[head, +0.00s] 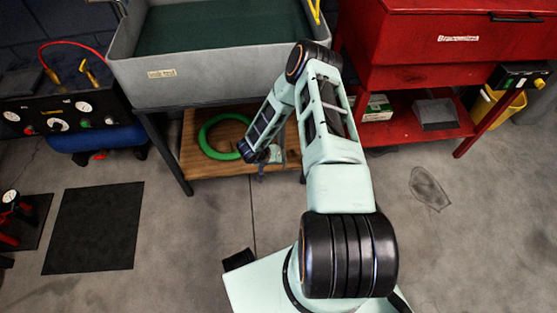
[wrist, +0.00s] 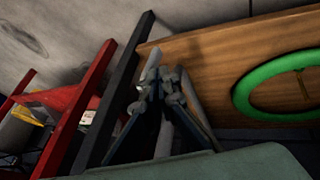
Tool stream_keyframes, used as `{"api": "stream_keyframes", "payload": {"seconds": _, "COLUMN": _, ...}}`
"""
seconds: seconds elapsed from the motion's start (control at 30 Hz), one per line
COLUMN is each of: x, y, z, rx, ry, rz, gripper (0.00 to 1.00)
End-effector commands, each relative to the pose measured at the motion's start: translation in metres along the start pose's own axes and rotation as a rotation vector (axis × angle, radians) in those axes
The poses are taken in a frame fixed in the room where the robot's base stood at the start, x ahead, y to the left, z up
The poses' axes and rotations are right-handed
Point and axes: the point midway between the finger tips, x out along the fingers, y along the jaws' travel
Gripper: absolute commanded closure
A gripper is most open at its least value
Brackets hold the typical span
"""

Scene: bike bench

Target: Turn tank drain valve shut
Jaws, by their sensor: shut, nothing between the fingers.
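The grey tank (head: 215,84) stands on dark legs in the head view, with a dark green surface inside. I cannot make out its drain valve in either view. My gripper (head: 262,174) reaches low beneath the tank, over the front right of the wooden shelf. In the wrist view my gripper (wrist: 160,76) is shut and empty, its fingertips together. A grey bar or pipe (wrist: 191,98) shows just behind the fingers; I cannot tell whether they touch it or what it is.
A green ring (head: 203,138) lies on the wooden shelf (head: 192,160), left of my gripper. A dark tank leg (wrist: 113,92) stands close left of the fingers in the wrist view. A red bench (head: 440,75) is at right.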

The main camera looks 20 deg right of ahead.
Motion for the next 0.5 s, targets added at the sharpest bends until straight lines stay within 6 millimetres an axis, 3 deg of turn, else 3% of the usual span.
{"api": "stream_keyframes", "payload": {"seconds": 0.5, "x": -0.0010, "y": 0.0053, "z": -0.0016, "rx": 0.034, "ry": -0.017, "rz": -0.085, "gripper": 1.00}}
